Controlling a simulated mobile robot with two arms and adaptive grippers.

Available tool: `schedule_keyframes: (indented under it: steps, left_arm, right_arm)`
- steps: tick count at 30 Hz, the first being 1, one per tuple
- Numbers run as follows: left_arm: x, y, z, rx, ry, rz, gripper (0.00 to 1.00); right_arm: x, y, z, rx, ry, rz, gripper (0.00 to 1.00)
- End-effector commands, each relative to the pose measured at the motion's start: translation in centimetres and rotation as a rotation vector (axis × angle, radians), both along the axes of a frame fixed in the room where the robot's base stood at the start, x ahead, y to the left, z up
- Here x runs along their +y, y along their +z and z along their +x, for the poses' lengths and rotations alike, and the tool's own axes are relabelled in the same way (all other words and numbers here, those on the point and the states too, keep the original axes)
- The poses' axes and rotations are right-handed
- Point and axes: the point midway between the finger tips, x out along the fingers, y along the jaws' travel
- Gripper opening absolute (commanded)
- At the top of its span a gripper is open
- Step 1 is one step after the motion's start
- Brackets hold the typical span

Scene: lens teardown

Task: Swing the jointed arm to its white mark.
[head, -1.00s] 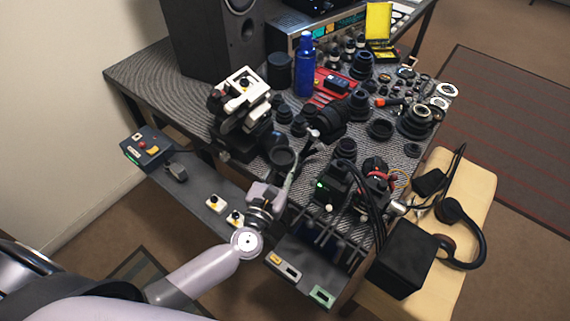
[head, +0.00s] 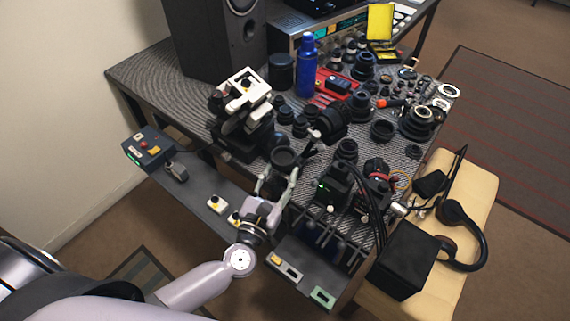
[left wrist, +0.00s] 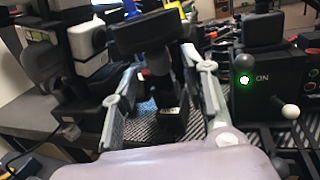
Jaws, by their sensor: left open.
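A black jointed arm (head: 309,153) with a thick round black head (head: 329,121) stands at the near side of the grey ribbed table. In the left wrist view the round head (left wrist: 150,33) is large, above and between the fingers, with a dark post below it. My left gripper (head: 278,178) is open and empty, its pale fingers spread on the near side of the arm. In the left wrist view the open fingers (left wrist: 165,72) stand either side of the post; I cannot tell whether they touch it. I cannot make out the white mark for certain. My right gripper is not in view.
A black box with a lit green lamp (left wrist: 245,80) and a white-knobbed lever stands right of the gripper. A white and black device (head: 245,95) stands to the left. Lens parts crowd the table behind. A control box (head: 148,147) sits at far left.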

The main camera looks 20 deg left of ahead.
Motion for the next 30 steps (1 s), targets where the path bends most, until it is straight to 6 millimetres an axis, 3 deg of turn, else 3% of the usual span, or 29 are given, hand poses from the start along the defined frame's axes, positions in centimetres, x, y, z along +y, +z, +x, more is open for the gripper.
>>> schedule_keyframes:
  steps: [6,12,30]
  left_arm:
    - [0.3,-0.4,-4.9,0.004,-0.002,0.0,0.41]
    - [0.5,-0.5,-7.6,0.002,-0.001,0.001,0.41]
    - [0.6,-0.5,-8.3,0.0,-0.001,-0.001,0.41]
  right_arm:
    - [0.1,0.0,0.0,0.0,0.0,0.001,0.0]
    - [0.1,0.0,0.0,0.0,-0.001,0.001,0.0]
    - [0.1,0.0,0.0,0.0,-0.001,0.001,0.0]
